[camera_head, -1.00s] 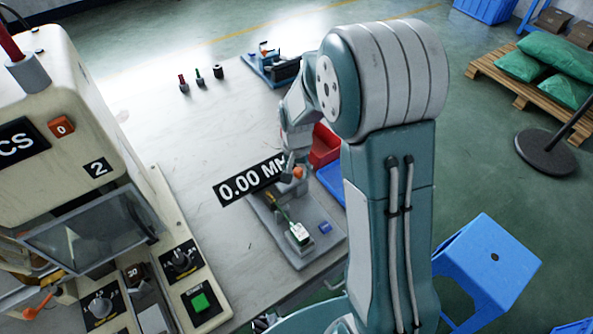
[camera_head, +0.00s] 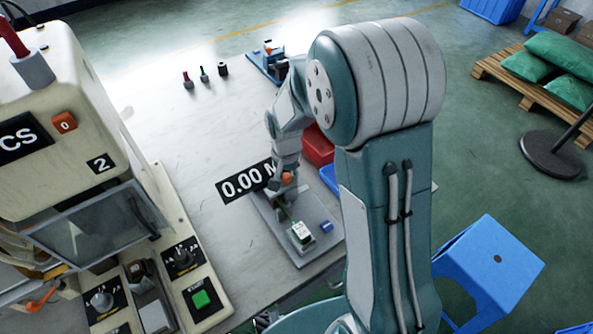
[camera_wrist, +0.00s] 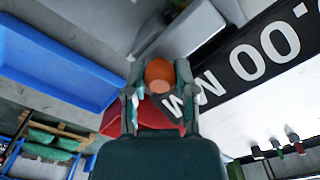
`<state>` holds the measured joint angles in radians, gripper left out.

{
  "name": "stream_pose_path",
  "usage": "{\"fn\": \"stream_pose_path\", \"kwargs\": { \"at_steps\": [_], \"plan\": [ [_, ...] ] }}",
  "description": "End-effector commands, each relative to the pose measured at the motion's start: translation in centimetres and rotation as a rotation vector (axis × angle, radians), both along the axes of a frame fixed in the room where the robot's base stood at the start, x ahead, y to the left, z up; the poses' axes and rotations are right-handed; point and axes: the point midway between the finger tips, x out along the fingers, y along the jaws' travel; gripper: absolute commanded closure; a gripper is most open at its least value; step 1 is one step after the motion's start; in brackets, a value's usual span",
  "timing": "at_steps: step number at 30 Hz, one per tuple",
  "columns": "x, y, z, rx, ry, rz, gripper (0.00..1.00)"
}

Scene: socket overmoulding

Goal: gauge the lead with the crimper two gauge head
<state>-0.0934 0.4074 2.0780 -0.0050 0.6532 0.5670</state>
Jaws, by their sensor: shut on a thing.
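My gripper (camera_head: 286,182) is at the grey gauge plate (camera_head: 268,232), in front of the black "0.00 MM" display (camera_head: 240,185). In the wrist view my gripper (camera_wrist: 159,95) is shut on a rounded orange piece (camera_wrist: 159,77), which also shows in the head view (camera_head: 288,178). I cannot tell whether this piece is part of the gauge head. A white block (camera_head: 301,232) lies on the plate, with a thin green lead (camera_head: 287,214) running from it up toward my gripper. The lead's far end is hidden by my gripper.
A cream machine (camera_head: 60,130) marked "2" stands at the left. A red bin (camera_head: 318,146) and a blue bin (camera_head: 330,178) are close to my arm. A small blue block (camera_head: 326,226) sits on the plate.

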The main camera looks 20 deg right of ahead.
Motion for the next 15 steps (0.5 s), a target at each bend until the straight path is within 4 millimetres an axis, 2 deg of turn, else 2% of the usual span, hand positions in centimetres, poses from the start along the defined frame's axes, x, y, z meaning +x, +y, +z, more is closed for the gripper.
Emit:
{"fn": "stream_pose_path", "kwargs": {
  "at_steps": [1,9,10,11,12,15],
  "plan": [
    [-0.27,0.48,-0.15,0.003,0.005,-0.001,1.00],
    [-0.40,0.72,-0.19,0.003,0.008,-0.001,1.00],
    [-0.41,0.74,-0.19,0.002,0.009,-0.001,0.51],
    [-0.42,0.75,-0.19,0.002,0.009,-0.001,0.38],
    [-0.40,0.74,-0.18,0.002,0.008,-0.001,0.30],
    [-0.34,0.62,-0.12,0.002,0.007,-0.001,0.30]
  ]
}}
